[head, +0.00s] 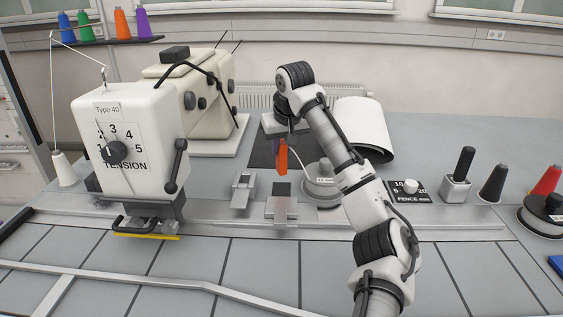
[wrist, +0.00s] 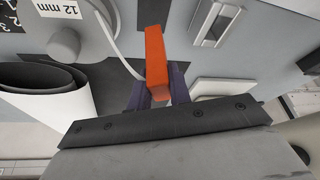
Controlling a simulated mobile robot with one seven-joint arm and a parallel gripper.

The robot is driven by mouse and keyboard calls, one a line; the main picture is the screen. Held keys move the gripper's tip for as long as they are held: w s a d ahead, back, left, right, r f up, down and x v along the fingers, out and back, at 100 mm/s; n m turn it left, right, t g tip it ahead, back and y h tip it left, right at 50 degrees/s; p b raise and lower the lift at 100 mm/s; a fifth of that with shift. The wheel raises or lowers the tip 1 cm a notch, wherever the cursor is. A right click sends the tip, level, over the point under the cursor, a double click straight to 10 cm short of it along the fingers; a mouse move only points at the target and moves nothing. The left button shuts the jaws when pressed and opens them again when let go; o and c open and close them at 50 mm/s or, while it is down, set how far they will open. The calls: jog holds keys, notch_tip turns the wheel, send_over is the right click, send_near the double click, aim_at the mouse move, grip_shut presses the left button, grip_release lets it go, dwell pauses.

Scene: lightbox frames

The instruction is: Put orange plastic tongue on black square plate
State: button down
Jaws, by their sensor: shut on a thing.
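The orange plastic tongue (head: 282,158) is upright in my gripper (head: 279,142), in front of the black square plate (head: 261,153) in the head view. The wrist view shows the orange tongue (wrist: 157,55) between the purple fingers of my gripper (wrist: 158,91), which is shut on it. The black plate (wrist: 112,85) shows partly behind the fingers in that view, with much of it hidden by my gripper. The tongue looks raised above the bench; its exact height over the plate is hard to tell.
A white sewing machine head (head: 130,125) stands at the left, with a cream machine (head: 205,90) behind it. A round grey base (head: 320,183) with a white strip sits right of the plate. A rolled white sheet (head: 362,125) lies behind my arm. Metal blocks (head: 282,205) stand in front.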

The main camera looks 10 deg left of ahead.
aim_at(281, 163)
jog(key=shift+f+p, duration=0.35)
jog(key=shift+f, duration=2.25)
jog(key=shift+f, duration=0.15)
jog(key=c, duration=1.3)
grip_release()
jog(key=b+v, duration=0.2)
jog(key=v, duration=1)
